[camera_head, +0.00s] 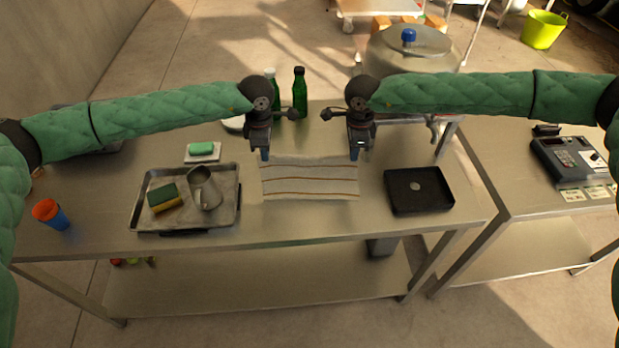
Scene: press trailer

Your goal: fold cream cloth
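The cream cloth (309,180) with thin brown stripes lies spread out on the metal table in the middle of the head view. Its near edge lies a little back from the table's front edge. My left gripper (265,155) points down at the cloth's far left corner. My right gripper (354,154) points down at its far right corner. The fingertips are small and seen from behind, so I cannot tell whether they are open or shut, or whether they pinch the cloth.
Left of the cloth is a metal tray (229,215) with a sponge (164,197) and a metal jug (205,188). Right is a black tray (419,205) with a coin-like disc. Green bottles (300,92) stand behind my grippers. An orange-and-blue cup (51,214) stands far left.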

